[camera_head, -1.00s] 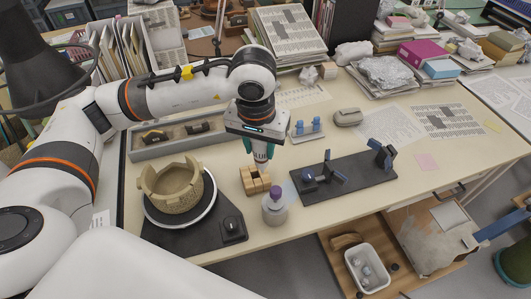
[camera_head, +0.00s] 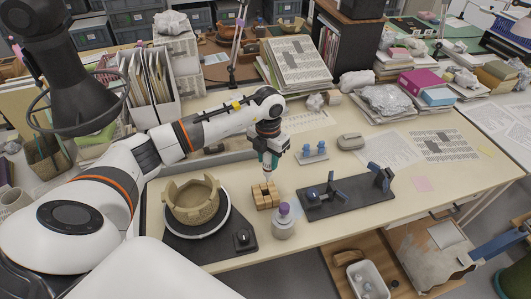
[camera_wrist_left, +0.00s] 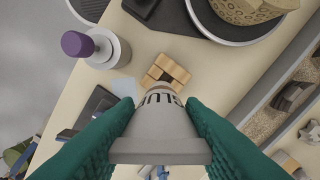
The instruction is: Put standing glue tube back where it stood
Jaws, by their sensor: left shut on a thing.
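My left gripper (camera_head: 268,160) is shut on the glue tube, which hangs nose down between its fingers; only a small pale part of the tube (camera_head: 267,179) shows below them in the head view. In the left wrist view the tube (camera_wrist_left: 160,122) is grey-white with dark print, between the green fingers (camera_wrist_left: 160,135). The wooden block stand (camera_head: 265,196) is just below the tube, with a dark opening in its middle; it also shows in the wrist view (camera_wrist_left: 166,72). The tube overlaps the block's edge there; I cannot tell whether they touch. My right gripper is out of view.
A purple-capped bottle (camera_head: 283,222) stands close in front of the block. A turntable (camera_head: 227,216) with a partly rebuilt pot (camera_head: 193,203) is to the left. A dark fixture with blue clamps (camera_head: 345,197) is to the right. Bare table lies behind the block.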

